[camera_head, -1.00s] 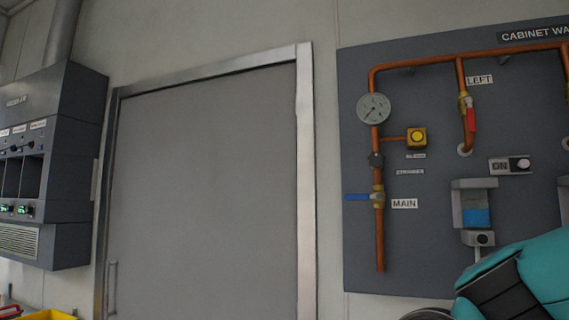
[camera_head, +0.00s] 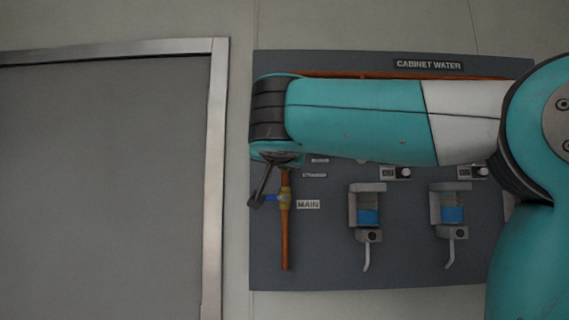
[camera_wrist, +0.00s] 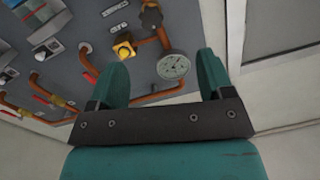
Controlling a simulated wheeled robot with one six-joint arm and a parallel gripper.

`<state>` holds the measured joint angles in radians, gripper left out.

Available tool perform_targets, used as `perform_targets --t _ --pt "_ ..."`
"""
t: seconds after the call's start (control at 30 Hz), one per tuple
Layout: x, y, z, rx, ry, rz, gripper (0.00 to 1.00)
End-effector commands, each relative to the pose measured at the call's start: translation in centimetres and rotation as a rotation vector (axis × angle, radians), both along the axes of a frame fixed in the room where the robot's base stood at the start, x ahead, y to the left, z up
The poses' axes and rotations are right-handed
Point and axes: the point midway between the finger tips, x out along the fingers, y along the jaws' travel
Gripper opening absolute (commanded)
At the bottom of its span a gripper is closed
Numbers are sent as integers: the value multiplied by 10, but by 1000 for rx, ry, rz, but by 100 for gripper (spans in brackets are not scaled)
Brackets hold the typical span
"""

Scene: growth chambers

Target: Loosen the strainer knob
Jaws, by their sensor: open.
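The dark strainer knob (camera_wrist: 151,16) sits on the copper pipe at the top of the wrist view, beyond my fingertips. In the head view my arm covers the spot where it sits, and the STRAINER label (camera_head: 314,175) shows just below the arm. My gripper (camera_wrist: 162,60) is open and empty, its two teal fingers wide apart. The round pressure gauge (camera_wrist: 173,66) shows between the fingers, with the knob farther up the picture. No finger visibly touches the knob.
A yellow button or knob (camera_wrist: 124,51) is on a side branch near the left finger. The blue MAIN valve handle (camera_head: 271,198) is low on the pipe. Dispensers with blue contents (camera_head: 368,217) stand to the right. A grey door (camera_head: 105,180) is at left.

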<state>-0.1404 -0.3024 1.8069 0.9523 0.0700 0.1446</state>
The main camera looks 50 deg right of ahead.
Motion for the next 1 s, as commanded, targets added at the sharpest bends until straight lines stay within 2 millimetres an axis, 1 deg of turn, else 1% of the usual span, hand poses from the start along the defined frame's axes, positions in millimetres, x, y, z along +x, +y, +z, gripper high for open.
perform_targets --t 0.03,0.1,0.27,0.33,0.7,0.83,1.0 --pt "-6 -6 8 -4 -25 -31 74" --pt "-9 -13 14 -7 -41 -58 74" --pt "1 -27 17 -10 -41 -66 74" --pt "8 -37 17 -6 -38 -66 74" --pt "65 -101 17 -5 -37 -61 74" --pt "81 -120 16 -4 -37 -60 74" --pt "96 -135 15 -5 -39 -56 74"
